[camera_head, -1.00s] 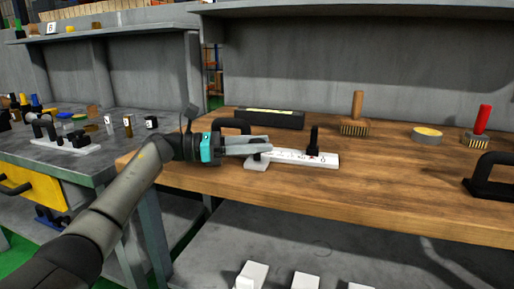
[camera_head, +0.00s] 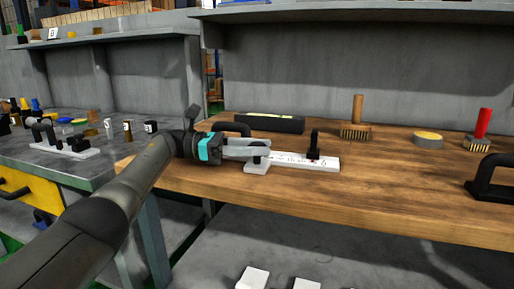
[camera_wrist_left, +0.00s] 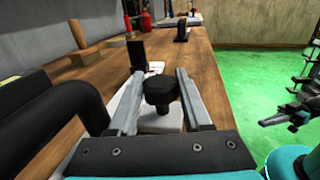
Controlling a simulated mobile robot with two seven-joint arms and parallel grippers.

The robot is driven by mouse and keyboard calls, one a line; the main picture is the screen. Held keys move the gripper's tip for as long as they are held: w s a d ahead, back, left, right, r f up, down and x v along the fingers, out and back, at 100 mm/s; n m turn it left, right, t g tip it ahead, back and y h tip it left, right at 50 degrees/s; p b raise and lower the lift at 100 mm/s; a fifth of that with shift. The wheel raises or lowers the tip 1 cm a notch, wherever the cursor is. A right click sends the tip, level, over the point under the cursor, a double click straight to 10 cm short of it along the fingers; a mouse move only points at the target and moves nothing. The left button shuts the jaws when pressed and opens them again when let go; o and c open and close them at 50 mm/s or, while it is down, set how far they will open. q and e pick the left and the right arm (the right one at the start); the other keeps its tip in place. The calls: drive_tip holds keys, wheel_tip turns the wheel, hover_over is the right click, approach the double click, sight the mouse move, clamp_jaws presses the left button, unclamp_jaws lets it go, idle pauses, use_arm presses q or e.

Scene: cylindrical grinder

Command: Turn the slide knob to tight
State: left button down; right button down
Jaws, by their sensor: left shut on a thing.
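The slide knob (camera_wrist_left: 160,90) is a black round knob on a short stem above a white block (camera_wrist_left: 160,122). In the wrist view it sits between the two fingers of my left gripper (camera_wrist_left: 161,74), which is shut on it. In the head view my left gripper (camera_head: 262,150) reaches in from the left, and its fingers hide the knob. A white marked plate (camera_head: 328,163) with a black upright post (camera_head: 314,144) extends to the right of the fingers. Its markings are too small to read.
A black handle (camera_head: 232,128) stands close behind my left gripper, and it is large at the left of the wrist view (camera_wrist_left: 62,108). The wooden bench (camera_head: 400,185) is clear in front.

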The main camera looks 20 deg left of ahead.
idle(0.5)
use_arm(q)
drive_tip(key=shift+c, duration=1.7)
unclamp_jaws()
